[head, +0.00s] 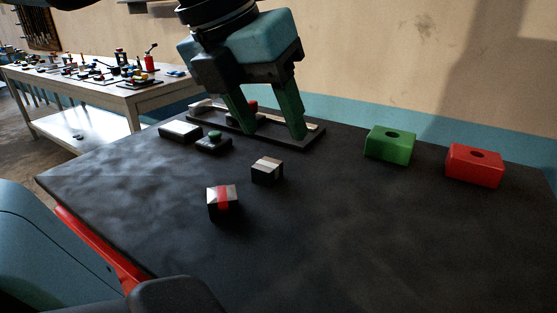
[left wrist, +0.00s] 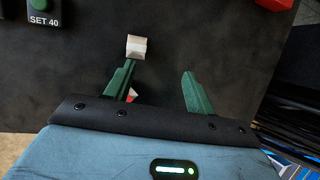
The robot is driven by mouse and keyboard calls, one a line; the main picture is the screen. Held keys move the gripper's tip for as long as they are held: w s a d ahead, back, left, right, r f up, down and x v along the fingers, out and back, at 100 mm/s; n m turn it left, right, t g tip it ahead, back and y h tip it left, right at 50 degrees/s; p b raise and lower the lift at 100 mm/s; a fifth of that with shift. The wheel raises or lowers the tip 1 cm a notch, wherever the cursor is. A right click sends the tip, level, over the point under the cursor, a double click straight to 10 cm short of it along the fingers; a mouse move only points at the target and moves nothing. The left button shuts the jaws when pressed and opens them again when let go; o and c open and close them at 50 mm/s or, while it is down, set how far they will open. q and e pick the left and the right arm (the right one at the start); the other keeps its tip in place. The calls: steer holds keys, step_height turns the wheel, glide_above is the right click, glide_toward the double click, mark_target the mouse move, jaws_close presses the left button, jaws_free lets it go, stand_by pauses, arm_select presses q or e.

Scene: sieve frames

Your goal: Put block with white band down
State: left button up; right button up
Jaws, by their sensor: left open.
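The block with the white band (head: 267,170) sits on the dark table, apart from any finger. In the left wrist view the same block (left wrist: 136,47) shows just beyond the tip of the left-hand finger. My left gripper (head: 273,135) is open and empty, its green fingers apart, above and behind the block in the head view. Both fingers (left wrist: 158,68) show in the left wrist view with bare table between them. A block with a red band (head: 222,202) sits nearer the front; a finger mostly hides it in the left wrist view. My right gripper is not in view.
A long dark fixture (head: 314,136) lies behind my fingers. A small panel with a green button (head: 214,142) and a pale-topped box (head: 180,132) stand left. A green box (head: 390,145) and a red box (head: 474,166), each with a hole, stand right. The front right table is clear.

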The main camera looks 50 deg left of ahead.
mark_target(269, 163)
arm_select(q)
steer(key=shift+s+a+f+y, duration=0.15)
steer(key=shift+a+f+y, duration=0.15)
steer(key=shift+a+y, duration=0.55)
steer(key=shift+a+x, duration=0.15)
steer(key=shift+x, duration=1.75)
steer(key=shift+a+x, duration=0.2)
steer(key=shift+x, duration=1.75)
steer(key=shift+s, duration=0.2)
steer(key=shift+c, duration=0.2)
jaws_close()
